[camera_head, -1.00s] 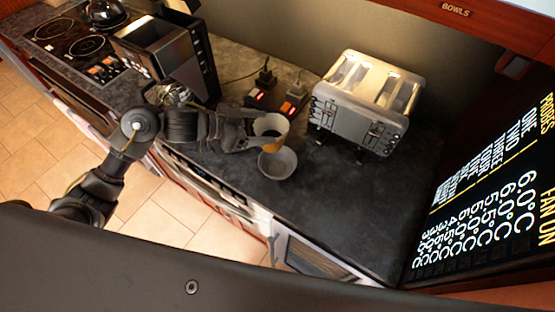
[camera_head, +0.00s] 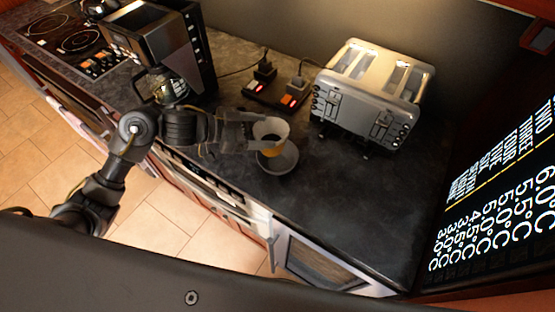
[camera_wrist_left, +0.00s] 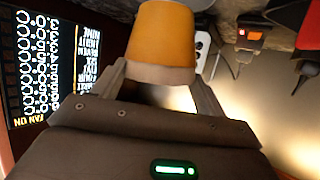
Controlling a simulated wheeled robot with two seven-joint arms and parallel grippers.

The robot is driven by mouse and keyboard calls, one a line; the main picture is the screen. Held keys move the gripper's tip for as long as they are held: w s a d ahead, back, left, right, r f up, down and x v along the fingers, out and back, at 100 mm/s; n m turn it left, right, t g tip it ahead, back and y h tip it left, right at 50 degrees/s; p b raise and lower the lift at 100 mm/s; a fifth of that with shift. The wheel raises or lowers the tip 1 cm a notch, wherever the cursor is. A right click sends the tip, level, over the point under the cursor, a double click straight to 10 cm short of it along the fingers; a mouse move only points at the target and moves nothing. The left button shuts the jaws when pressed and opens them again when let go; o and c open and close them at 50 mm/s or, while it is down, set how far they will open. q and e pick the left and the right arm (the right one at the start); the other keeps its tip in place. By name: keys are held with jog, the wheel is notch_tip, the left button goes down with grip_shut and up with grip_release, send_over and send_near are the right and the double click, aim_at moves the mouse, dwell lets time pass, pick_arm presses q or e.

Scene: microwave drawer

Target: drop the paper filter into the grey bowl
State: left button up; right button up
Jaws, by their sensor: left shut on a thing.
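The paper filter (camera_head: 271,127), a cup shape with a white rim and an orange lower part, is held by my left gripper (camera_head: 258,130). In the left wrist view the filter (camera_wrist_left: 163,38) sits between the two fingers. My left gripper is shut on it. The grey bowl (camera_head: 287,163) stands on the dark counter. In the head view the filter overlaps the bowl's upper left part and hides some of it; it appears to be above the bowl. The bowl does not show clearly in the wrist view. My right gripper is not in view.
A silver toaster (camera_head: 369,95) stands to the right at the back. A power strip (camera_head: 278,93) with plugs lies behind the bowl. A coffee maker (camera_head: 160,40) is at the back left. The counter (camera_head: 340,205) to the bowl's right is clear.

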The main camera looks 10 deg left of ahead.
pick_arm(q)
jog(key=o, duration=1)
jog(key=shift+o, duration=0.2)
jog(key=b+v, duration=0.2)
jog(key=v, duration=0.9)
jog(key=shift+b, duration=0.3)
jog(key=shift+d, duration=0.1)
